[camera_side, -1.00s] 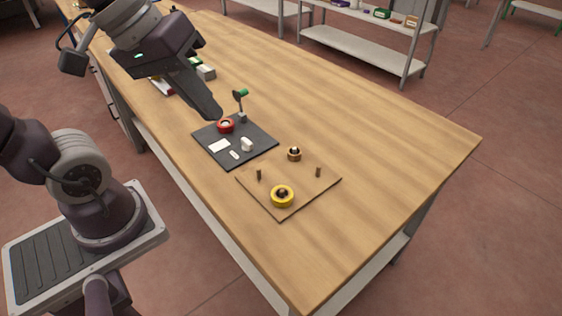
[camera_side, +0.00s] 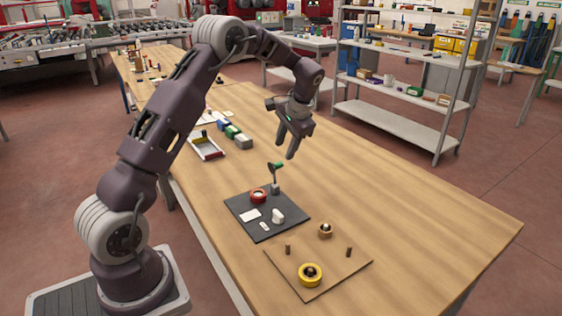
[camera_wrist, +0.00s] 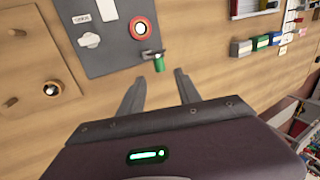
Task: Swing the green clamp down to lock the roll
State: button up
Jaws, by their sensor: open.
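The green clamp (camera_side: 277,165) stands with its lever raised at the back of the dark plate (camera_side: 240,204). In the wrist view the green clamp (camera_wrist: 159,65) shows its handle just ahead of my fingertips. The red roll (camera_side: 258,196) with a pale centre sits on the plate beside the clamp; the red roll (camera_wrist: 140,27) also shows in the wrist view. My gripper (camera_side: 286,154) points down, open and empty, above the table behind the clamp. In the wrist view my gripper (camera_wrist: 158,75) has its fingers apart, with no visible contact with the handle.
A thin wooden board (camera_side: 335,272) in front holds a yellow roll (camera_side: 311,274), a brown roll (camera_side: 325,231) and pegs. A tray (camera_side: 207,147) and coloured boxes (camera_side: 232,132) lie farther back left. The table's right side is clear.

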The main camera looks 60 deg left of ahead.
aim_at(280, 163)
jog(key=x, duration=0.6)
jog(key=shift+a+f, duration=0.15)
jog(key=shift+f, duration=0.25)
grip_shut()
dwell(0.9)
